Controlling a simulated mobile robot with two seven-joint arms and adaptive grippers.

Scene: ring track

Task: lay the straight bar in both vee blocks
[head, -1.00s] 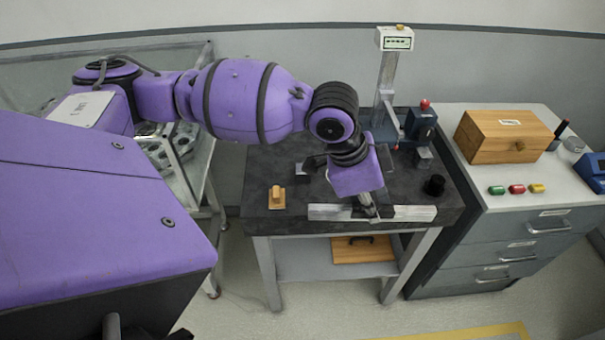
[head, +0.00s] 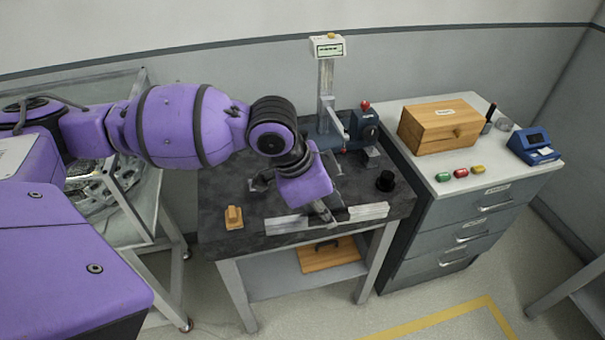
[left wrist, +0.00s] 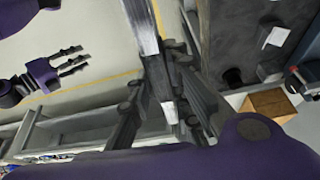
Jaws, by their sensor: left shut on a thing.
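The straight bar (head: 287,225) is a pale metal bar along the front edge of the dark bench top. My left gripper (head: 326,212) points down and is shut on the bar near its middle, hiding that part. In the left wrist view the bar (left wrist: 147,40) runs lengthwise between the left fingers (left wrist: 168,112). A small dark block with a pale part (head: 260,183), possibly a vee block, is behind the bar; the arm partly hides this area. I cannot make out both vee blocks clearly. My right gripper (left wrist: 73,58) is open and empty in the left wrist view.
A wooden piece (head: 234,217) sits at the bench's left. A black cylinder (head: 386,181) stands at its right. A gauge stand (head: 327,90) and a blue device (head: 363,128) are at the back. A drawer cabinet (head: 470,230) adjoins on the right, with a wooden box (head: 440,128) on top.

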